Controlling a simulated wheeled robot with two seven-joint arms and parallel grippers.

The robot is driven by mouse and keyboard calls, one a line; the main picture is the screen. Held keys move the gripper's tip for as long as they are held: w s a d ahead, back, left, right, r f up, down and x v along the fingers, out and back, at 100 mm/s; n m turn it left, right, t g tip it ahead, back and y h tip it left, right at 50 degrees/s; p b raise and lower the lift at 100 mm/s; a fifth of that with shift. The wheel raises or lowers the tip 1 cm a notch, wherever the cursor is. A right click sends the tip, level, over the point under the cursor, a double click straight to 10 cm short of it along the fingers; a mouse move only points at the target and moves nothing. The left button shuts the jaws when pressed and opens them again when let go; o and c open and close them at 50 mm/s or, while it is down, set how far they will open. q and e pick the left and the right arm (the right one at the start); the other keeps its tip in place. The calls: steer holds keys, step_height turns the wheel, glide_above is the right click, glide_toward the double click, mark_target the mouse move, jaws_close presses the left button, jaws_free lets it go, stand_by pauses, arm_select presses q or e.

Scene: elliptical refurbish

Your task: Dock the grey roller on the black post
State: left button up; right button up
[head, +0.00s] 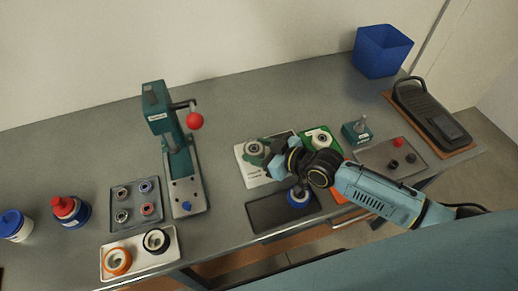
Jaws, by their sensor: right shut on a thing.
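The grey roller (254,149) is over the left part of a white plate in the middle of the bench. My right gripper (270,162) reaches in from the right and is shut on the grey roller at its right side. My wrist covers part of the plate, and I cannot tell whether the roller touches it. The black post cannot be made out clearly; a dark upright piece inside a blue ring (298,199) stands on a dark plate (266,216) just below my wrist. My left gripper is not in view.
A green plate with a pale roller (320,139) lies behind my wrist. A teal press (161,115) with a red knob stands left. Trays (107,274) with rings and rollers lie front left. A grey tray (370,158) and blue bin (381,52) are right. The back bench is clear.

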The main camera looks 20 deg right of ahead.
steer(key=shift+f, duration=0.2)
steer(key=o, duration=0.8)
steer(key=shift+c, duration=0.2)
steer(key=shift+p+v, duration=0.9)
steer(key=shift+v, duration=0.45)
steer(key=p+v, duration=0.5)
steer(key=v, duration=0.3)
steer(key=shift+s+r, duration=0.1)
steer(key=shift+r, duration=0.05)
